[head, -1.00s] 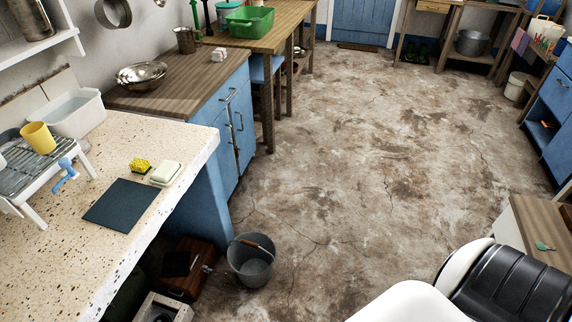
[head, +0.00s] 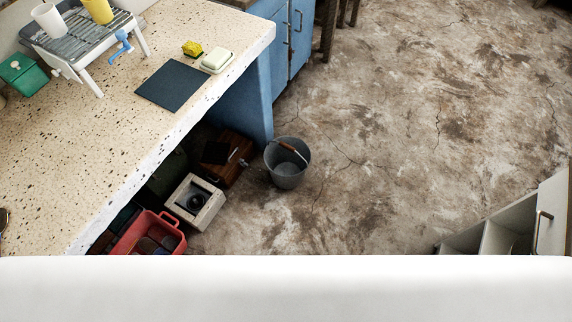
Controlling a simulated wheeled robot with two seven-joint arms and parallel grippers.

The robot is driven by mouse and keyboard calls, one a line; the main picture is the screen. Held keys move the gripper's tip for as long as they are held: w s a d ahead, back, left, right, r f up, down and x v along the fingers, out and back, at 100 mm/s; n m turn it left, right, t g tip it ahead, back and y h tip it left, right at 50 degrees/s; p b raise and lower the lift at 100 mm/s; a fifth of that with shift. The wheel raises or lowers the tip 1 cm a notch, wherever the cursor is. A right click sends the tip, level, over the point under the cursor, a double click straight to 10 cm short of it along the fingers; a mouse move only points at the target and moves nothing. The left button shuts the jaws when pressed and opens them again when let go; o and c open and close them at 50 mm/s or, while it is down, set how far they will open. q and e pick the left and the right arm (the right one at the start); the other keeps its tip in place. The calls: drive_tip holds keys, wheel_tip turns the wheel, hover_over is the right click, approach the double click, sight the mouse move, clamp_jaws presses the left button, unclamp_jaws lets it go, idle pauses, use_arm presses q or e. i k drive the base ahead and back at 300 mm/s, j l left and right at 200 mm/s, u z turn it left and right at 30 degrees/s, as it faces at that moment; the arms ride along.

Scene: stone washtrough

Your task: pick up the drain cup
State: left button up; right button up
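A yellow cup (head: 98,10) stands on the grey slatted draining rack (head: 80,42) at the top left, cut by the picture's top edge. A white cup (head: 47,20) stands on the same rack to its left. I cannot tell which of the two is called the drain cup. The rack has white legs and a blue tap-like part (head: 121,43) at its right side, and stands on the speckled stone counter (head: 95,145). Neither of my grippers is in view.
A dark mat (head: 172,85), a yellow sponge (head: 192,48) and a soap dish (head: 216,60) lie on the counter. A green box (head: 22,75) stands at far left. A bucket (head: 287,162), white-framed box (head: 193,201) and red crate (head: 149,233) are on the floor.

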sight(195, 202)
drive_tip(key=u, duration=1.2)
drive_tip(key=i+l+u, duration=0.1)
drive_tip(key=l, duration=0.25)
